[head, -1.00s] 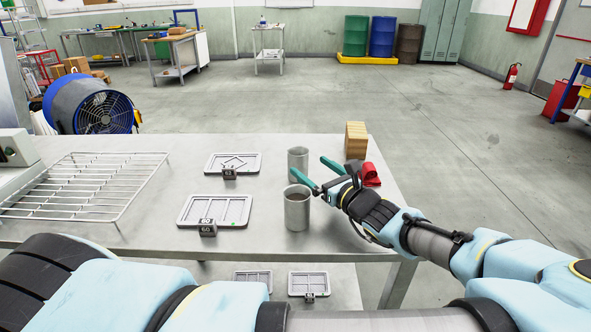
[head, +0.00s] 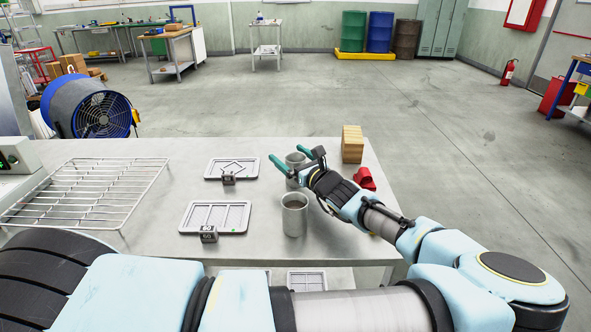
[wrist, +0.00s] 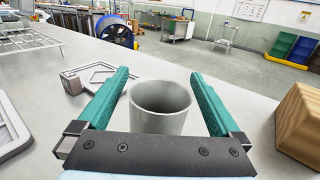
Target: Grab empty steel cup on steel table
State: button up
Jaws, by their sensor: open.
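The far steel cup (head: 293,159) stands upright on the steel table (head: 150,226), partly hidden by my gripper in the head view. My gripper (head: 289,156) is open, with one green finger on each side of this cup. The wrist view shows the cup (wrist: 160,108) between the fingers, with a gap on both sides. Its visible inside looks bare; its bottom is hidden. The near steel cup (head: 294,217) stands closer to my body and has something brownish inside.
Two grey trays (head: 243,216) (head: 212,168) with small dark tags lie left of the cups. A wire rack (head: 90,187) is further left. A wooden block (head: 352,144) and a red object (head: 364,178) stand right of my gripper.

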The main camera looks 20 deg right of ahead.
jog(key=c, duration=1.5)
jog(key=shift+r, duration=0.1)
